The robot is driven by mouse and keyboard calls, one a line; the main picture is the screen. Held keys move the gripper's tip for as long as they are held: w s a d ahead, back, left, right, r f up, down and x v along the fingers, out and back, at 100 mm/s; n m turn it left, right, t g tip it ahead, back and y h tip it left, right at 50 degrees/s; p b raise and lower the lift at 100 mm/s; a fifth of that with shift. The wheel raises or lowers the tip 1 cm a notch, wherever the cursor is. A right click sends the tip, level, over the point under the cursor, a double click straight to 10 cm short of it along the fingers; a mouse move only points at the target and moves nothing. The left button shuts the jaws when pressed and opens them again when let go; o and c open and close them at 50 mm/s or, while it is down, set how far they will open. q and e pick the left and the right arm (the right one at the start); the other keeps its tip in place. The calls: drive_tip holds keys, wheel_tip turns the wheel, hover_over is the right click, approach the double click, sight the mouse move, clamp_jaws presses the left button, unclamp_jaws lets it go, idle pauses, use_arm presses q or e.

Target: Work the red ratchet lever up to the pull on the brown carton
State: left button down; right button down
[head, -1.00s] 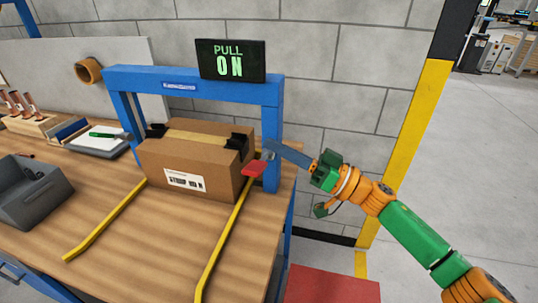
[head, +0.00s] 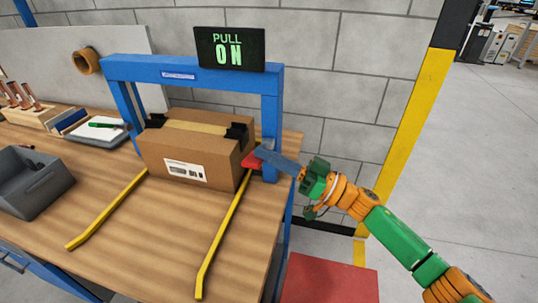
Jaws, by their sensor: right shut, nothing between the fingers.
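The brown carton (head: 197,152) sits on the wooden bench under a blue frame (head: 190,70), with a tan strap (head: 195,127) across its top and black pieces at its top edges. The red ratchet lever (head: 250,160) is at the carton's right side, beside the frame's right post. My right gripper (head: 262,153) comes in from the right, its blue-grey fingers shut and empty. Its fingertips are at the lever and overlap it in the picture; I cannot tell whether they touch. My left gripper is out of view.
A black sign (head: 230,48) on the frame reads "PULL ON" in green. Yellow rails (head: 222,232) run along the bench in front of the carton. A grey bin (head: 35,183) stands at the left. The bench (head: 150,250) between the rails is clear.

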drive_tip(key=shift+s+a+f+n+g+y+b, duration=0.15)
drive_tip(key=shift+f+n+g+b, duration=0.55)
drive_tip(key=shift+n+b, duration=0.5)
drive_tip(key=shift+s+d+f+n+g+y+b, duration=0.1)
drive_tip(key=shift+s+f+n+g+y+b, duration=0.2)
drive_tip(key=shift+f+n+b, duration=0.75)
drive_tip(key=shift+s+a+f+n+g+y+b, duration=0.1)
drive_tip(key=shift+f+n+g+b, duration=0.5)
drive_tip(key=shift+n+b, duration=0.8)
wheel_tip(320, 180, up, 4)
drive_tip(key=p, duration=0.4)
drive_tip(key=b+v, duration=0.3)
drive_tip(key=v, duration=0.7)
drive_tip(key=shift+s+r, duration=0.2)
drive_tip(key=shift+s, duration=0.1)
